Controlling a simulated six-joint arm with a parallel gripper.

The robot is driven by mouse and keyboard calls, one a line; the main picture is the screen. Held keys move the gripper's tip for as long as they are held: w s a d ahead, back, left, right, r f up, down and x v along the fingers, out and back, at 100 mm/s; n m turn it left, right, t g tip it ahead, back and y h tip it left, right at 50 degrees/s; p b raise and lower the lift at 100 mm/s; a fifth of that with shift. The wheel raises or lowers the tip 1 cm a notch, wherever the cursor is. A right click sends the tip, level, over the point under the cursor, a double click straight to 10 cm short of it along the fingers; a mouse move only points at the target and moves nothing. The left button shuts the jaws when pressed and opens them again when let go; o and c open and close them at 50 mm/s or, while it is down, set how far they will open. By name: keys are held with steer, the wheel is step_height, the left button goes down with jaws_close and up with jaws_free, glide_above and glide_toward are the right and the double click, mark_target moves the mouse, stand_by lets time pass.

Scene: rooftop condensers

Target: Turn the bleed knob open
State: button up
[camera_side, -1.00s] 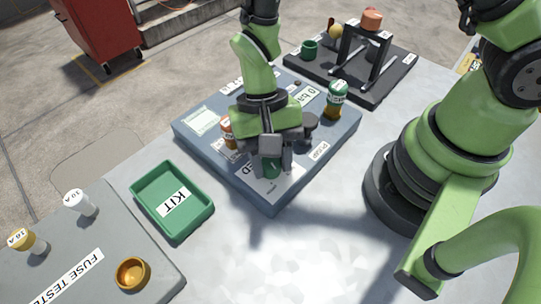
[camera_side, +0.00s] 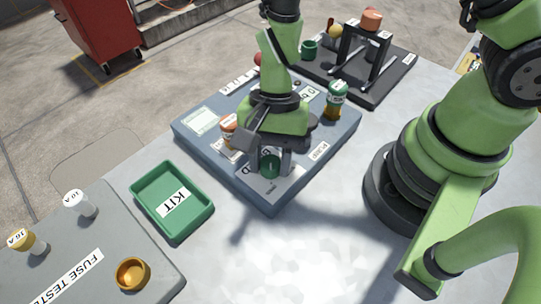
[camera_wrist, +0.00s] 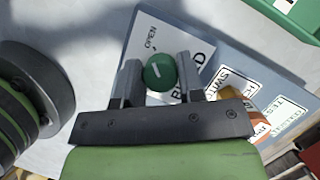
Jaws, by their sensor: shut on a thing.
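The bleed knob (camera_side: 270,167) is a round green knob at the near corner of the blue-grey panel (camera_side: 187,131). In the wrist view the knob (camera_wrist: 160,72) has a white line on its top, and a printed OPEN label (camera_wrist: 150,38) lies beyond it. My gripper (camera_side: 270,163) points down over the knob, one finger on each side. In the wrist view my gripper (camera_wrist: 158,78) is shut on the knob. The BLEED lettering is partly hidden by a finger.
A dark rack (camera_side: 350,62) stands behind. The grey fuse tester (camera_side: 90,240) is front left. The front tabletop is clear.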

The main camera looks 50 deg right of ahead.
steer(key=o, duration=0.9)
steer(key=v, duration=1)
steer(key=s+d+r+n+t, duration=0.2)
steer(key=d+r+t, duration=0.1)
steer(key=r, duration=0.2)
steer(key=s+d+r+n+t+h, duration=0.1)
steer(key=s+d+r+n+t, duration=0.2)
steer(key=r, duration=0.3)
steer(key=s+d+r+n+t, duration=0.2)
steer(key=s+d+r+t, duration=0.1)
steer(key=r, duration=0.3)
steer(key=shift+d+t+h, duration=0.3)
